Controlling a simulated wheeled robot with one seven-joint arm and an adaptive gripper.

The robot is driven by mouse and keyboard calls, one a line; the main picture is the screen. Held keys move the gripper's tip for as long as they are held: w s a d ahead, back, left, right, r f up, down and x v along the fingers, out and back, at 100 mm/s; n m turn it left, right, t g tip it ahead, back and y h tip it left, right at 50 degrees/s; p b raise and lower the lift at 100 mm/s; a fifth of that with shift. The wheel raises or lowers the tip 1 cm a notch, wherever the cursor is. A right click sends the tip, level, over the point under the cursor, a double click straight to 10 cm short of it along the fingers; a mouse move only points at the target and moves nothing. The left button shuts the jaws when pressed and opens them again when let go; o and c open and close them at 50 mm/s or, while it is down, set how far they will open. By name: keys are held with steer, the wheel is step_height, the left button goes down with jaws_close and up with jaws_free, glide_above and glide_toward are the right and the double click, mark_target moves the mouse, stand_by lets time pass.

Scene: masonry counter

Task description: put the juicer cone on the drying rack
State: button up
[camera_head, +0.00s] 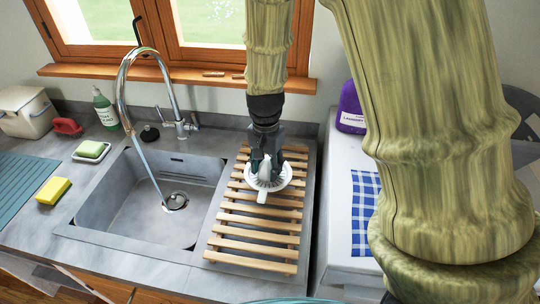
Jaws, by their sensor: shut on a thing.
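The juicer cone (267,183) is a white ridged cone with a round rim and a small tab toward the front. My gripper (266,162) points down and is shut on its upper part. The drying rack (254,230) is a wooden slatted rack on the counter to the right of the sink. The juicer cone is over the rear half of the rack. I cannot tell whether it touches the slats or hangs just above them. My gripper hides part of the cone's top.
The sink (140,205) lies left of the rack, with a tall faucet (124,75) running water. A soap bottle (105,110), a sponge (53,190) and a soap dish (91,151) stand around it. A purple laundry bottle (350,108) and a blue checked cloth (364,205) are to the right. The rack's front slats are clear.

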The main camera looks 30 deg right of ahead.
steer(key=w+d, duration=0.1)
steer(key=w, duration=0.1)
steer(key=w+d+p, duration=0.1)
steer(key=w+d, duration=0.1)
steer(key=w+d+p, duration=0.1)
steer(key=w, duration=0.1)
steer(key=shift+w+d+f, duration=0.15)
steer(key=shift+w+f, duration=0.1)
steer(key=shift+f, duration=0.1)
steer(key=shift+s+f+p, duration=0.1)
steer(key=shift+f+p, duration=0.65)
steer(key=shift+f, duration=0.05)
steer(key=shift+f+p, duration=0.3)
steer(key=shift+f, duration=0.65)
steer(key=o, duration=1.1)
steer(key=shift+o, duration=0.2)
step_height(320, 180, up, 12)
steer(key=b, duration=0.4)
